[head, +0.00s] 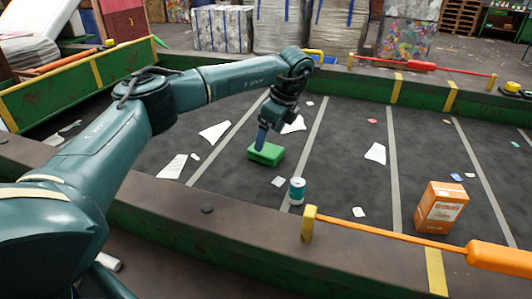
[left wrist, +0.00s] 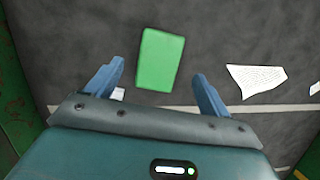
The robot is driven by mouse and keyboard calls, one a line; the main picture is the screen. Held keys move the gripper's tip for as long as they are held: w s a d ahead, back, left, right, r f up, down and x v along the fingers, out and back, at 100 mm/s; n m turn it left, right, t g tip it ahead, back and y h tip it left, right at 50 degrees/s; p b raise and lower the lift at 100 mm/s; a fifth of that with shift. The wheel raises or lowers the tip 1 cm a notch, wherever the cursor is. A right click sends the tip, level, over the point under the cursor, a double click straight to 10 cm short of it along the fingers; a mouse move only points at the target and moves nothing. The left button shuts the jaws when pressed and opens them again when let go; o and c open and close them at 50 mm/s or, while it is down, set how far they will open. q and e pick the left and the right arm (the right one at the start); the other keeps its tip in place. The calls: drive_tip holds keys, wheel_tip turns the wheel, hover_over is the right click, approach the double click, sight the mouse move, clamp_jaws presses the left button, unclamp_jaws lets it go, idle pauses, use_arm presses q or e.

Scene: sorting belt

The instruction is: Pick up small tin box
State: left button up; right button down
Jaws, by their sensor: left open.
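A small green box (head: 265,154), the only thing here that looks like the small tin box, lies flat on the dark belt. In the left wrist view the green box (left wrist: 160,59) is just beyond the fingertips, between their lines. My left gripper (head: 264,138) points down over it in the head view. In the left wrist view my left gripper (left wrist: 157,78) has its blue fingers spread wide, with nothing between them. In the head view the gripper hides part of the box. My right gripper is not in view.
A teal can (head: 297,191) stands near the belt's front edge, and an orange carton (head: 440,208) stands farther right. Paper scraps (head: 375,153) lie around. Green side walls (head: 200,235) border the belt. An orange bar (head: 400,236) crosses the front right.

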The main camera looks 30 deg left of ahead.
sight(267, 149)
use_arm(q)
drive_tip(key=shift+d+x, duration=0.15)
drive_tip(key=shift+x, duration=1.2)
drive_tip(key=shift+d+x, duration=0.2)
drive_tip(key=shift+x, duration=1.1)
drive_tip(key=shift+f, duration=0.1)
drive_tip(key=shift+c, duration=0.5)
drive_tip(key=c, duration=1)
